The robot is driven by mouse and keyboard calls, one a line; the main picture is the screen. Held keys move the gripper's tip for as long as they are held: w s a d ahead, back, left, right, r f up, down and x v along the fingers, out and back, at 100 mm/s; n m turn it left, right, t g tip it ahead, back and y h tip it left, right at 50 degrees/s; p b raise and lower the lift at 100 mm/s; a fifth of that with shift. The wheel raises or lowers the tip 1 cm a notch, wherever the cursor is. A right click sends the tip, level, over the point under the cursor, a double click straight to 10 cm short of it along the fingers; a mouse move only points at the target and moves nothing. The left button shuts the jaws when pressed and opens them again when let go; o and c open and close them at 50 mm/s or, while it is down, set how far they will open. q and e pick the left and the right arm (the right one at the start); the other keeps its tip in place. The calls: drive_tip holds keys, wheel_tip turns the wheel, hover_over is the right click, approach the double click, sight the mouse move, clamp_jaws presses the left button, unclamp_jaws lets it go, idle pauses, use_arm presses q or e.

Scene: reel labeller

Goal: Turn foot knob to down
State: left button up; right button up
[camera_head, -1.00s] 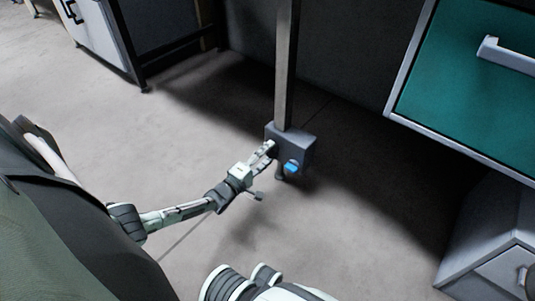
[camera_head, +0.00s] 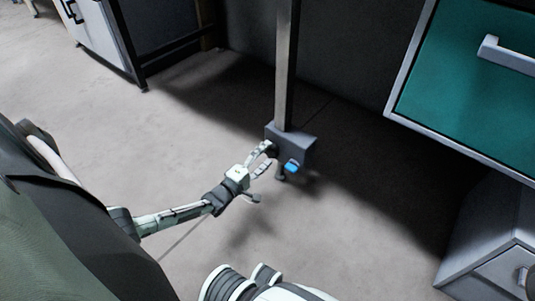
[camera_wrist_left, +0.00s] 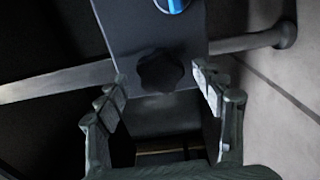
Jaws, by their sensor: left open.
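A grey box (camera_head: 294,146) sits low on a metal post. In the left wrist view, a black lobed knob (camera_wrist_left: 160,72) sticks out of the box's face (camera_wrist_left: 135,28). A blue knob or button with a pale line (camera_wrist_left: 172,5) is cut off by the top edge; it also shows in the head view (camera_head: 292,166). No label tells which is the foot knob. My left gripper (camera_head: 268,157) is open at the box's left face. Its fingertips (camera_wrist_left: 160,80) stand on either side of the black knob, with visible gaps. My right gripper is out of view.
The metal post (camera_head: 287,70) rises from the box. A teal drawer front with a handle (camera_head: 470,85) hangs at the right, above a grey cabinet (camera_head: 490,240). A white cabinet (camera_head: 100,35) stands at the upper left. The floor left of the box is clear.

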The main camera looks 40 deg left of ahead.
use_arm(q)
drive_tip(key=s, duration=1)
drive_tip(key=shift+s+a, duration=0.4)
